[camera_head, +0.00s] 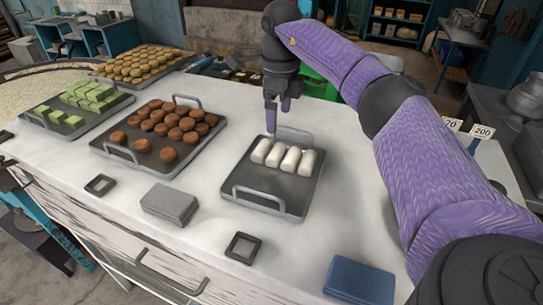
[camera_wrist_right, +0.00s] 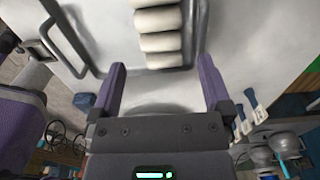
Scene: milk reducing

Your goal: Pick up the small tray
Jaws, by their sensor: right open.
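A small dark grey tray (camera_head: 258,192) with a metal handle at each end lies on the white worktop. Several white rolls (camera_head: 283,157) sit in a row on it, toward the far end. The rolls also show in the wrist view (camera_wrist_right: 159,38). My right gripper (camera_head: 278,120) points down just above the tray's far handle, at the far edge of the tray. In the wrist view its two purple fingers (camera_wrist_right: 162,65) are spread apart with nothing held between them. Whether they touch the handle cannot be told. My left gripper is not in view.
A tray of brown round pieces (camera_head: 165,135), one of green blocks (camera_head: 78,107) and one of yellow pieces (camera_head: 140,65) stand to the left. A grey box (camera_head: 169,204), black square frame (camera_head: 242,248) and blue box (camera_head: 359,281) lie nearer. Price signs (camera_head: 482,132) stand right.

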